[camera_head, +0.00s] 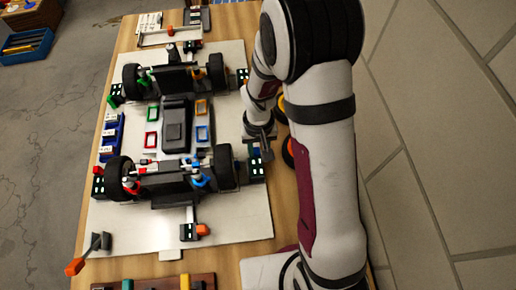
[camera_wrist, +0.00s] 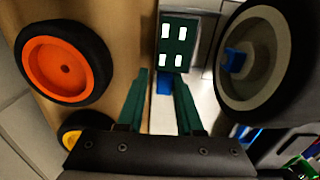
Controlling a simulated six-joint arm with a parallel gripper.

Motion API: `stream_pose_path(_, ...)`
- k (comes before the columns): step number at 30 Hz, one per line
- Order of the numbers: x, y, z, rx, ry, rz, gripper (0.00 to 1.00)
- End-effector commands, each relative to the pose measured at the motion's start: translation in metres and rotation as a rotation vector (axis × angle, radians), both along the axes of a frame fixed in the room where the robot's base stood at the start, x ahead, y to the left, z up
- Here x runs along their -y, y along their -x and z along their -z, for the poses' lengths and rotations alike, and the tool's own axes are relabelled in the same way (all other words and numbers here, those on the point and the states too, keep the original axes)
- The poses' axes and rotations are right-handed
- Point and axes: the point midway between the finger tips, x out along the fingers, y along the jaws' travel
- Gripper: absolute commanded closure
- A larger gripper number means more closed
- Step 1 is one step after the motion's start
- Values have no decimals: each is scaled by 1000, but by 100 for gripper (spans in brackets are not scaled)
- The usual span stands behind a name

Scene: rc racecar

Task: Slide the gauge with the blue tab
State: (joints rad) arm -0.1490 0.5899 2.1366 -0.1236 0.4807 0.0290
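The gauge (camera_wrist: 177,45) is a dark green block with white squares, at the top middle of the wrist view. Its blue tab (camera_wrist: 164,83) points toward my gripper. In the head view the gauge (camera_head: 258,168) is beside the near right wheel; its tab is hard to make out there. My gripper (camera_wrist: 161,78) is open, with its two green fingers apart. The tab appears between the fingertips in the wrist view; I cannot tell whether either finger touches it. In the head view my gripper (camera_head: 263,147) is low at the board's right edge, partly hidden by my arm.
The near right car wheel (camera_wrist: 255,60) is close to the right finger. A loose orange-rimmed wheel (camera_wrist: 65,68) and a yellow-rimmed one (camera_wrist: 75,138) are to the left.

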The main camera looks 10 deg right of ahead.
Motion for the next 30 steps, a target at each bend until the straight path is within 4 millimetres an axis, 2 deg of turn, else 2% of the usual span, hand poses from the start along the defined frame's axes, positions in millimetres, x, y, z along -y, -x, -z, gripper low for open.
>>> stream_pose_path(4,-1,-1,-4,2,-1,-1,65)
stream_pose_path(8,-1,-1,-25,5,-1,1,65)
stream_pose_path(18,0,-1,-121,6,-1,1,65)
stream_pose_path(21,0,-1,-142,4,-1,1,65)
stream_pose_path(25,0,0,-156,2,0,0,65)
stream_pose_path(30,0,0,-158,0,0,0,65)
